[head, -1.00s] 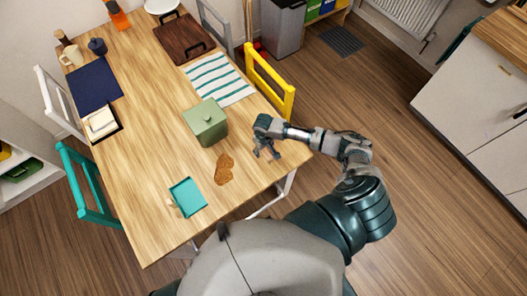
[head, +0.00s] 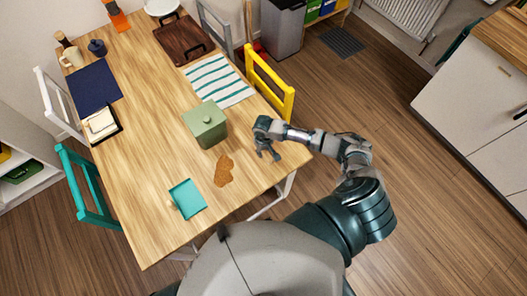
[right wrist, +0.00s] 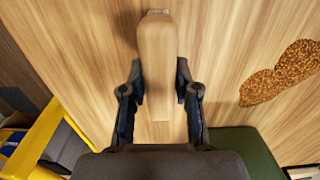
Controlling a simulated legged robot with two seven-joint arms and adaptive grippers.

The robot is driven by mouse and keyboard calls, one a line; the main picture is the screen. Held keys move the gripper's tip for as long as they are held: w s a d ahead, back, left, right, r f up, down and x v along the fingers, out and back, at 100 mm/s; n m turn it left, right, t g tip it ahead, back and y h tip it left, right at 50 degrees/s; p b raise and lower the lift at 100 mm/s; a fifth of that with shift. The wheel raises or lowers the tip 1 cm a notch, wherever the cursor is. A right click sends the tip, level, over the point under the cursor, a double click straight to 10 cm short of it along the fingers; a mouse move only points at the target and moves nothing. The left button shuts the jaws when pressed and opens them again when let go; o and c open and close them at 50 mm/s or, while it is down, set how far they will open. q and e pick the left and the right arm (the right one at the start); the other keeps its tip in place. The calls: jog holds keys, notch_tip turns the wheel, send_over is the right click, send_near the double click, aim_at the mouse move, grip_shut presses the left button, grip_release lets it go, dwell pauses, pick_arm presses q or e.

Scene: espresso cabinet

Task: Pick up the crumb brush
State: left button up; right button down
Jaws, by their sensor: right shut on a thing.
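The crumb brush (right wrist: 156,55) shows in the right wrist view as a pale wooden, rounded bar. It lies between the two dark fingers of my right gripper (right wrist: 159,85), which is shut on it. In the head view my right gripper (head: 267,153) is low over the right edge of the table, and I cannot make out the brush there. The brush's bristles are not visible. My left gripper is not in view.
A yellow chair (head: 271,83) stands at the right edge.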

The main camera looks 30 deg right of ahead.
jog(key=r, duration=0.3)
jog(key=shift+s, duration=0.35)
jog(key=s+a+r, duration=0.1)
jog(key=s+a, duration=0.2)
jog(key=s, duration=1.2)
jog(key=shift+r, duration=0.2)
jog(key=c, duration=1.4)
grip_release()
jog(key=shift+c, duration=0.2)
jog(key=c, duration=0.4)
